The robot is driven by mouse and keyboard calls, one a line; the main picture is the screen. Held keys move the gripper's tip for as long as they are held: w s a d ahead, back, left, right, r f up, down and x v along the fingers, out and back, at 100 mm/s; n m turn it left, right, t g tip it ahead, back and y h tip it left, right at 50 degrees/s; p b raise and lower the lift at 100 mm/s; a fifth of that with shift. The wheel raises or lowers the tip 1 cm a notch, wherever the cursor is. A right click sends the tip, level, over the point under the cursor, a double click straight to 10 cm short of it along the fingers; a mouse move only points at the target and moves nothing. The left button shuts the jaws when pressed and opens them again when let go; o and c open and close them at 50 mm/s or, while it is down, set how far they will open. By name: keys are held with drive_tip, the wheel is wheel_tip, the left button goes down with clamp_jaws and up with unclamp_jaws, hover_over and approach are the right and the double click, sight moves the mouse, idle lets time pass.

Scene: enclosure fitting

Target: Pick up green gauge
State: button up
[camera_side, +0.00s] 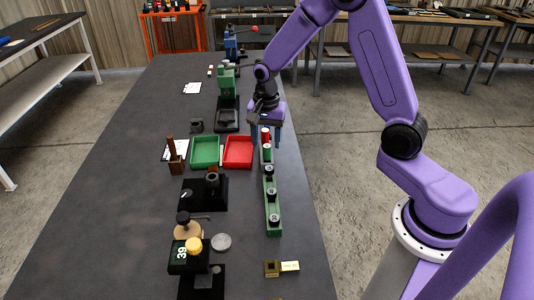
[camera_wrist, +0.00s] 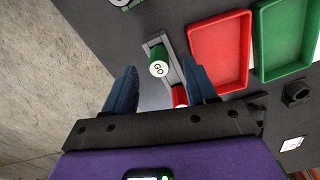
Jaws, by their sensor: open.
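The green gauge (camera_wrist: 158,67) is a short cylinder with a white end face marked "GO". It sits on a grey holder (camera_wrist: 171,48) in the wrist view. A red gauge (camera_wrist: 179,95) is close behind it, partly hidden by my gripper. My gripper (camera_wrist: 160,80) is open, with one blue finger on each side of the green gauge in the picture; I see no contact. In the side view my gripper (camera_side: 266,138) points down over the table's right side, around the red gauge (camera_side: 265,134). The green gauge (camera_side: 267,153) appears just nearer the camera.
A red tray (camera_side: 238,152) and a green tray (camera_side: 205,151) lie to the left. A long green rack (camera_side: 273,220) with several dark-topped parts runs toward the camera. A black-based green press (camera_side: 227,90) stands behind. The table's right edge is close.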

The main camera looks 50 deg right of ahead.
sight(267, 146)
drive_tip(key=shift+d+f, duration=0.1)
drive_tip(key=shift+f, duration=2.1)
clamp_jaws()
drive_tip(key=shift+r, duration=0.1)
